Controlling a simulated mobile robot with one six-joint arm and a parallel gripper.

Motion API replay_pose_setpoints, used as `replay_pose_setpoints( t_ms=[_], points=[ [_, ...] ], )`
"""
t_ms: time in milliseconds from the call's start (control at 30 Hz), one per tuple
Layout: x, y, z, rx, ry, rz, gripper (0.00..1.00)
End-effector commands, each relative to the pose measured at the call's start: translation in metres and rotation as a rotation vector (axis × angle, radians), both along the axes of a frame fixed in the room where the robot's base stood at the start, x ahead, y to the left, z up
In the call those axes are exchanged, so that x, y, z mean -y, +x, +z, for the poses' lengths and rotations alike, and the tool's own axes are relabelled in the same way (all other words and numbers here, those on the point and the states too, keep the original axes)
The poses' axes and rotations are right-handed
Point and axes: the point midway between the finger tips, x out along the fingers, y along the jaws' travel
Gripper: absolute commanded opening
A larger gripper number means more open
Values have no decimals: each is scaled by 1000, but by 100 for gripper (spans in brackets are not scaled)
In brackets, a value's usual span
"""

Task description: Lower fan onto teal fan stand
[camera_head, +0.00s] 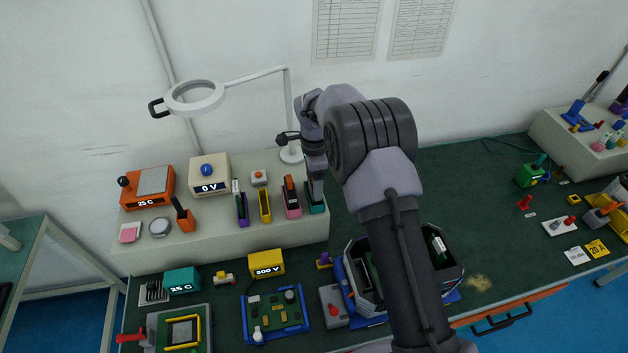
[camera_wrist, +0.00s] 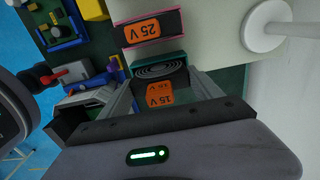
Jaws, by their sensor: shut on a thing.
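The teal fan stand (camera_head: 317,209) stands at the right end of the raised beige shelf, directly below my gripper (camera_head: 316,188). In the wrist view my gripper (camera_wrist: 161,82) is shut on the fan (camera_wrist: 160,71), a dark piece with concentric rings. The teal stand's rim (camera_wrist: 183,59) shows around the fan. An orange 15 V label (camera_wrist: 160,93) shows between the fingers. The fan is at the stand and looks upright. I cannot tell whether it rests on the bottom, and in the head view my gripper mostly hides it.
A pink stand (camera_head: 292,210) holding a piece labelled 25 V is close on the left, with yellow (camera_head: 265,206) and purple (camera_head: 242,210) stands beyond. The white lamp base (camera_head: 291,155) is behind. A grey-blue bin (camera_head: 352,262) sits in front on the green bench.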

Motion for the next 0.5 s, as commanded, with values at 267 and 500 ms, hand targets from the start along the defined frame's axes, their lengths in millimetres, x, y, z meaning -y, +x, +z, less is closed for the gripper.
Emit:
replay_pose_setpoints(
  t_ms=[267, 500],
  points=[
    [0, 0, -3, 0, 0, 0, 30],
    [0, 0, -2, 0, 0, 0, 88]
  ],
)
